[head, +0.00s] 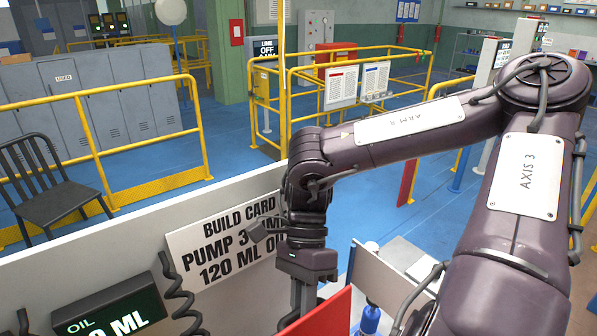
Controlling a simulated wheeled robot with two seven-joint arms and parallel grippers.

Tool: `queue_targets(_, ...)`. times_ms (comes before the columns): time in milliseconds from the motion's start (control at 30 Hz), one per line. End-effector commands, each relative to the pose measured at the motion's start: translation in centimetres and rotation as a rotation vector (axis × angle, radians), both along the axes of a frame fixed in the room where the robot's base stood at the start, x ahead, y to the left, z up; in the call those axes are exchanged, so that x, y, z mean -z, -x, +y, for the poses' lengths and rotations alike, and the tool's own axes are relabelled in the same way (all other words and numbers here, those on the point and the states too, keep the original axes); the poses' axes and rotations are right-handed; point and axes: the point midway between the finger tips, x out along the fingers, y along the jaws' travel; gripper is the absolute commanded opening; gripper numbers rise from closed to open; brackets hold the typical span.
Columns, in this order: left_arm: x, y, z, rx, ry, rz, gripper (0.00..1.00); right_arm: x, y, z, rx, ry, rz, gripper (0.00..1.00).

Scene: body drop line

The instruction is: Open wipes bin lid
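My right arm comes in from the right and bends down to my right gripper (304,296), which points downward near the bottom centre. Its fingertips are partly hidden by a tilted red panel (322,314) at the bottom edge. The red panel may be the lid of the wipes bin, but most of it is cut off, so I cannot tell. I cannot see whether the gripper touches it or how far the fingers are apart. My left gripper is not in view.
A pale wall with a build card (225,240) stands behind the gripper. An oil display (108,310) and coiled black hoses are at the lower left. A blue-and-white bottle-like item (370,318) is right of the red panel. Yellow railings (140,140) and a chair (50,185) stand beyond.

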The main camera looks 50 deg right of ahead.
Motion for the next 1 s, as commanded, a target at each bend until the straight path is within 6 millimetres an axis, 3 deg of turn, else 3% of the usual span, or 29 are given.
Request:
queue_targets(167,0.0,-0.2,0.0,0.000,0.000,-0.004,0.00,0.2,0.2,-0.2,0.003,0.007,0.009,0.00)
queue_targets(200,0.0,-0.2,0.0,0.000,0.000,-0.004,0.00,0.2,0.2,-0.2,0.003,0.007,0.009,0.15)
queue_targets(300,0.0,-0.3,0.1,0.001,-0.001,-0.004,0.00,0.1,0.2,-0.2,0.002,0.008,0.008,0.25)
queue_targets(633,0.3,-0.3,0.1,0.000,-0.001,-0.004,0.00,-0.6,-0.3,-0.7,0.004,0.008,0.003,0.25)
queue_targets(1000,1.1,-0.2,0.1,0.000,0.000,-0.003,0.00,-5.2,-2.0,-3.5,0.006,0.008,0.008,0.25)
